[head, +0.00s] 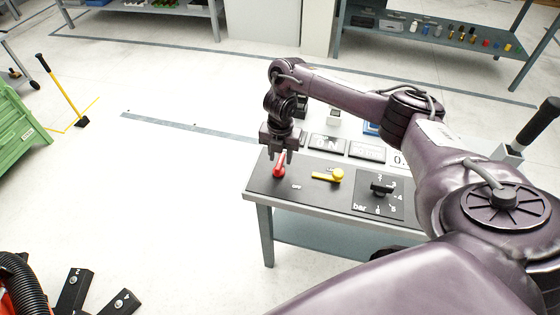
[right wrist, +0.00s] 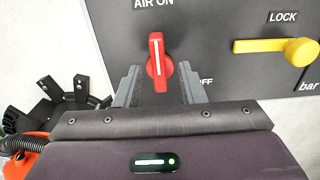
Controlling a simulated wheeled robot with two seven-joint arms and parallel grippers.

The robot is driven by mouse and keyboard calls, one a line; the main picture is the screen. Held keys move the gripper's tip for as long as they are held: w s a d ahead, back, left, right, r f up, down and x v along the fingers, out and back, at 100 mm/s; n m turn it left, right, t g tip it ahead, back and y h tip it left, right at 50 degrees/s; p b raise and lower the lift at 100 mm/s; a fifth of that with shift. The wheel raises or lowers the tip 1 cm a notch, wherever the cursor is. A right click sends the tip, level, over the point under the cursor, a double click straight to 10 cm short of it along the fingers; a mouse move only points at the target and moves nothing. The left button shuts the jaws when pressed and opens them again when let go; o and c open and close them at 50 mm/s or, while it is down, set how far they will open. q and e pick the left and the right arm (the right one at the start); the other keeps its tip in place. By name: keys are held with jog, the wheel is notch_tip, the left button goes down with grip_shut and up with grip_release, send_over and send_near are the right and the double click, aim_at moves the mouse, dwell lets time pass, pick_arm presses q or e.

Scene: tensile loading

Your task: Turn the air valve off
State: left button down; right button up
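The air valve (right wrist: 157,62) is a red lever with a white stripe on a dark panel. Its upper end points toward the "AIR ON" label, and a partly covered "OFF" label is at its lower right. It also shows in the head view (head: 279,171) at the panel's left end. My right gripper (right wrist: 158,80) is open, with one finger on each side of the lever's lower part. Gaps show on both sides. In the head view my right gripper (head: 278,153) is just above the red lever, pointing down. My left gripper is not in view.
A yellow lock lever (head: 330,175) and a black pressure knob (head: 381,188) sit right of the valve on the same bench (head: 258,196). Signs stand behind them. An orange object with a black hose (head: 20,285) is at lower left.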

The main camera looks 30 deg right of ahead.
jog(key=shift+w+f, duration=0.1)
jog(key=shift+f, duration=0.75)
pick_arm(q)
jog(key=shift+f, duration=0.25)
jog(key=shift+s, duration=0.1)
pick_arm(e)
jog(key=shift+c, duration=0.7)
grip_shut()
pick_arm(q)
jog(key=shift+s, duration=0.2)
